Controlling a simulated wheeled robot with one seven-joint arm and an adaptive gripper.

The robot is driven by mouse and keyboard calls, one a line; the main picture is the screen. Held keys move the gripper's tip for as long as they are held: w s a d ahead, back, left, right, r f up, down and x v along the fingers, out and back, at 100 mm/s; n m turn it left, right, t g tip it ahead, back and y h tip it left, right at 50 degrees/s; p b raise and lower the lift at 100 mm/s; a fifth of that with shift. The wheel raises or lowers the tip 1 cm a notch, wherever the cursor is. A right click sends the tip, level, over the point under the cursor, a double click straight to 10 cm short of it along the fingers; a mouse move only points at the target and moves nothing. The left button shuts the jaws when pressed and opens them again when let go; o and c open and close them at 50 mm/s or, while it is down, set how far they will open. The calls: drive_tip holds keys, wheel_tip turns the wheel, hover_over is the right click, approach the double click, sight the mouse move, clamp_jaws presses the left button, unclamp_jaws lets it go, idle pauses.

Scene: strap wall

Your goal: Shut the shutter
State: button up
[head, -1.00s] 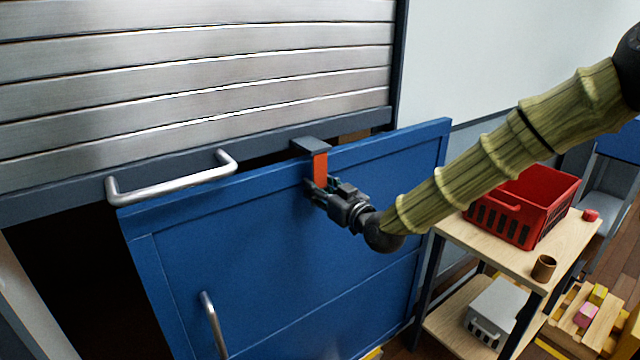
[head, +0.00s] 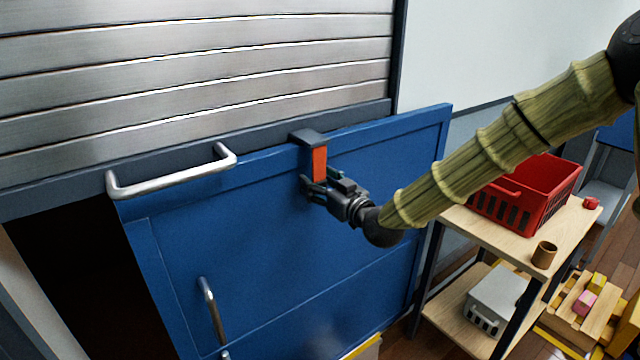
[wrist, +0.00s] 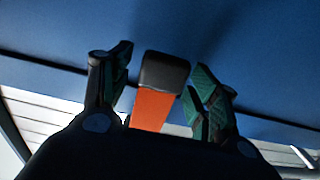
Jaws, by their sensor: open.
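The silver slatted shutter (head: 200,65) is in the upper left of the head view. A dark rail with a silver bar handle (head: 170,180) runs along its bottom edge. A blue panel (head: 290,235) stands close in front, tilted, its top edge near that rail. An orange tab (head: 319,164) with a dark top piece (head: 308,138) is at the panel's top edge. My gripper (head: 312,187) is open at the tab. In the wrist view, the orange tab (wrist: 153,108) lies between the spread green-padded fingers, with visible gaps.
A dark opening (head: 70,270) shows below the shutter at left. Right of the panel is a wooden shelf cart (head: 470,225) with a red basket (head: 535,195), a brown cup (head: 544,255) and a grey bin (head: 495,300). A pallet (head: 585,305) stands on the floor at right.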

drive_tip(key=v, duration=1.2)
drive_tip(key=shift+f, duration=0.15)
drive_tip(key=s+d+f+m+g+h, duration=0.15)
drive_tip(key=s+f, duration=0.35)
drive_tip(key=f, duration=0.6)
drive_tip(key=s+d+f+m+g+h, duration=0.1)
drive_tip(key=s+d+f+g+h, duration=0.3)
drive_tip(key=f, duration=0.7)
drive_tip(key=s+f+m+g, duration=0.2)
drive_tip(key=s+f, duration=0.4)
drive_tip(key=f, duration=0.5)
drive_tip(key=s+d+f+m+g+h, duration=0.1)
drive_tip(key=s+d+f+g, duration=0.1)
drive_tip(key=s+f, duration=0.3)
drive_tip(key=s+d+f+m+g+h, duration=0.1)
drive_tip(key=s+d+f, duration=0.3)
drive_tip(key=s, duration=0.9)
drive_tip(key=s+d+f+m+g+h, duration=0.1)
drive_tip(key=s+d+f+g+h, duration=0.2)
drive_tip(key=s+f, duration=0.3)
drive_tip(key=s+d+g, duration=0.1)
drive_tip(key=s, duration=0.2)
drive_tip(key=shift+f, duration=0.25)
drive_tip(key=shift+d, duration=0.1)
